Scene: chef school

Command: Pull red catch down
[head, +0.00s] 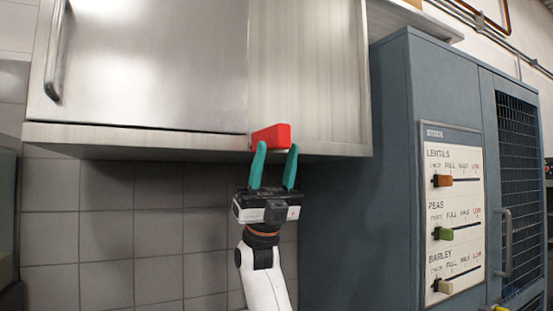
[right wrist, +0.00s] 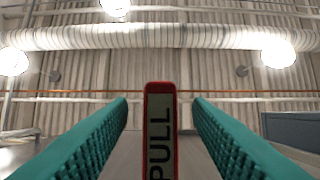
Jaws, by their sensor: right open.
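The red catch (head: 271,137) sits at the lower edge of the wall cabinet, right of its metal door. In the right wrist view the catch (right wrist: 160,130) shows a pale face with the word PULL inside a red rim. My right gripper (head: 275,163) points up from below, with its teal fingers just under and in front of the catch. In the right wrist view the two fingers (right wrist: 160,118) stand apart, one on each side of the catch, with gaps between. The right gripper is open and holds nothing. My left gripper is not in view.
The wall cabinet (head: 310,70) hangs over a tiled wall (head: 110,230). A blue-grey locker (head: 395,150) stands close on the right, with a stock panel (head: 455,210) of coloured sliders on it. The space below the cabinet, left of my arm, is clear.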

